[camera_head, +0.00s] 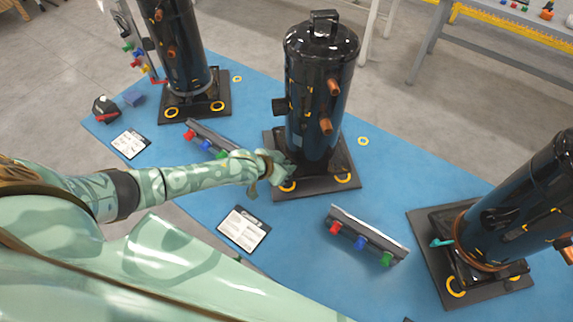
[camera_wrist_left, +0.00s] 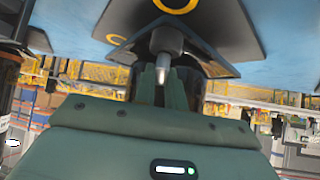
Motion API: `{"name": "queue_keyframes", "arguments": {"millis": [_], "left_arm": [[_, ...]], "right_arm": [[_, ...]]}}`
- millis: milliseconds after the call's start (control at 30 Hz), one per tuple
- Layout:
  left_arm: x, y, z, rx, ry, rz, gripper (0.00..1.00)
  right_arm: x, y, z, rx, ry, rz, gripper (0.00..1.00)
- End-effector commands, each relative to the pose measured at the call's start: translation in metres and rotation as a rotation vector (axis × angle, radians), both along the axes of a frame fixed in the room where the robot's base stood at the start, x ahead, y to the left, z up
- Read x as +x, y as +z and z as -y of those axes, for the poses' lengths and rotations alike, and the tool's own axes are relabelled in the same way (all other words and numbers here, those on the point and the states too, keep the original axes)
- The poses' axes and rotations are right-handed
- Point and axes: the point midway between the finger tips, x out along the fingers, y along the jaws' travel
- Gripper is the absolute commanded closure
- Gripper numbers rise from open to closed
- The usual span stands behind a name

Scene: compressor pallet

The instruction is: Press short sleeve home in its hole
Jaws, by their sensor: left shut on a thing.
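The middle compressor (camera_head: 318,95) is a tall black cylinder upright on a dark square base plate (camera_head: 320,187). My left gripper (camera_head: 276,168) is at its lower left foot. In the left wrist view, which looks upside down, my left gripper (camera_wrist_left: 163,88) is shut on a small grey, roundish piece (camera_wrist_left: 166,42), seemingly the short sleeve. The piece's far end meets the dark foot plate (camera_wrist_left: 200,52) of the compressor. How deep it sits in a hole is hidden. In the head view my gripper hides it. My right gripper is not in view.
Two more compressors stand at the back left (camera_head: 180,50) and right (camera_head: 515,205). Racks with coloured plugs lie on the blue pallet, front right (camera_head: 368,235) and left of the gripper (camera_head: 212,138). A printed card (camera_head: 244,229) lies nearby. Yellow rings mark the base plate corners.

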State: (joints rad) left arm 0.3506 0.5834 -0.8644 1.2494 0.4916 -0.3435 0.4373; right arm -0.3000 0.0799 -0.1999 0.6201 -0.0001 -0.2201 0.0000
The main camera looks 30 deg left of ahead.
Motion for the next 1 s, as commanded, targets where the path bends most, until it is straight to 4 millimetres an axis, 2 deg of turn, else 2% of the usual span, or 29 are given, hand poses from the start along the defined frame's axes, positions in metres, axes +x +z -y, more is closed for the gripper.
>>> {"name": "queue_keyframes", "arguments": {"millis": [633,1000], "left_arm": [[-0.0001,-0.0105,0.0,0.0,0.0,0.0,1.0],[-0.0009,-0.0094,0.0,0.001,0.0,-0.003,1.0]], "right_arm": [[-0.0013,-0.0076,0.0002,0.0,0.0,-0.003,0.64],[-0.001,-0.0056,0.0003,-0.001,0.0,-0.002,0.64]]}}
